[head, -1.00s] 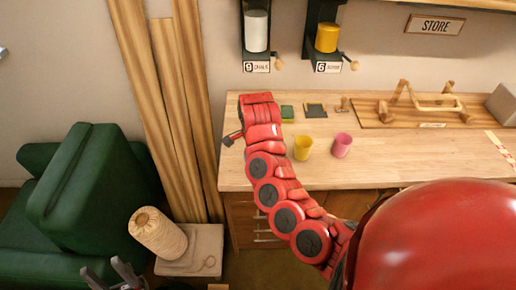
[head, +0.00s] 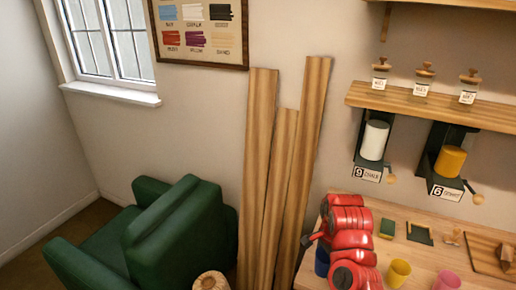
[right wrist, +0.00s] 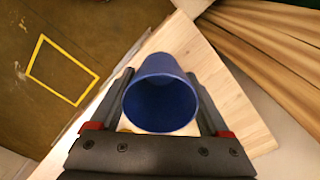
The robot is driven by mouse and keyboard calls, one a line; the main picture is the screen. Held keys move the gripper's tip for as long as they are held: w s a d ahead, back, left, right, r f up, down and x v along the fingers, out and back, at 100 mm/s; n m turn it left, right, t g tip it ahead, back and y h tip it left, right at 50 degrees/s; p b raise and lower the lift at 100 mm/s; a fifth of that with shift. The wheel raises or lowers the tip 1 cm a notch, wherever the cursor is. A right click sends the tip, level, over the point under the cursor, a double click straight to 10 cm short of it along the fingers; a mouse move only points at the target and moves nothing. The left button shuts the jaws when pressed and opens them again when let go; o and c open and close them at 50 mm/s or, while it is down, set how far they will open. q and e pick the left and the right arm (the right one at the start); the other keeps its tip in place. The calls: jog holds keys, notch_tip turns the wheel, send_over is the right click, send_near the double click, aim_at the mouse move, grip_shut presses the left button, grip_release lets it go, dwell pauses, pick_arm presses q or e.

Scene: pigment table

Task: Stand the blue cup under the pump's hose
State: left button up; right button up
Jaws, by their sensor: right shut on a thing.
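The blue cup (head: 322,262) shows at the left end of the wooden table in the head view, partly hidden by my red right arm. In the right wrist view the blue cup (right wrist: 160,100) sits between the two dark fingers of my right gripper (right wrist: 164,108), its open mouth facing the camera. The right gripper is shut on it. I cannot tell whether the cup touches the table. In the head view the right gripper (head: 309,240) is a small dark shape beside my arm. My left gripper is out of view. I cannot make out a pump or hose.
A yellow cup (head: 399,272) and a pink cup (head: 446,281) stand right of my arm. A green block (head: 387,229) and a dark tray (head: 420,234) lie behind. Dispensers 9 (head: 374,141) and 6 (head: 449,162) hang above. Planks (head: 258,180) lean left, near a green armchair (head: 180,235).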

jog(key=w+a+r+n+b, duration=0.3)
jog(key=w+r+n+b, duration=0.3)
jog(key=n, duration=0.9)
jog(key=shift+a+r+b, duration=0.35)
jog(key=shift+r+b, duration=0.15)
jog(key=shift+b, duration=0.35)
